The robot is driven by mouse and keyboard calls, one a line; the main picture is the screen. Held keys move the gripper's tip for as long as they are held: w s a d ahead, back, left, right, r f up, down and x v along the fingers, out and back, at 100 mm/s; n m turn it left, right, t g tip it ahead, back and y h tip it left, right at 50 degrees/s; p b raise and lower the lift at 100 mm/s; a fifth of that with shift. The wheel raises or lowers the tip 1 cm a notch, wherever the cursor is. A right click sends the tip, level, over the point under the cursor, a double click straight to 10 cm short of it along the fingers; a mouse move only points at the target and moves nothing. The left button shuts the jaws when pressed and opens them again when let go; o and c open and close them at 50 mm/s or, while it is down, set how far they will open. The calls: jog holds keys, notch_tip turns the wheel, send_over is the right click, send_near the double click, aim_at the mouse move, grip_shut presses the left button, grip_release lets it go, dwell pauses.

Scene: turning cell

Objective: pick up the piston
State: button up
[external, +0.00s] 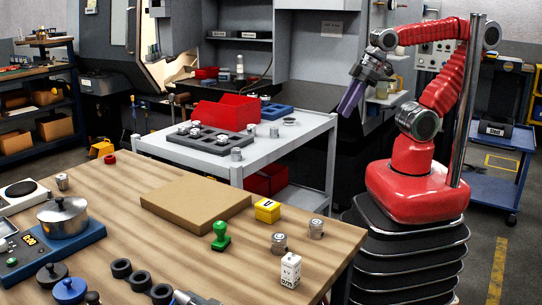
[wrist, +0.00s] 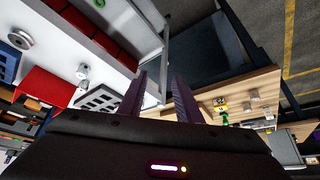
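Two short silver cylinders that look like pistons stand upright on the wooden table near its right corner, one at the front (external: 279,242) and one just behind it (external: 316,228). They also show small in the wrist view (wrist: 254,95), right of the fingers. Other silver cylinders stand on the grey cart, one at its near edge (external: 236,154) and one farther back (external: 274,131). I cannot tell which one is the piston meant. My gripper (external: 346,108) hangs in the air right of the cart, well away from them. Its purple fingers (wrist: 160,78) are apart with nothing between them.
The grey cart (external: 292,146) carries a red bin (external: 226,115) and a dark slotted tray (external: 190,147).

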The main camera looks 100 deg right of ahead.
jog(key=shift+o, duration=0.6)
jog(key=o, duration=0.4)
jog(key=shift+c, duration=0.2)
jog(key=shift+a, duration=0.1)
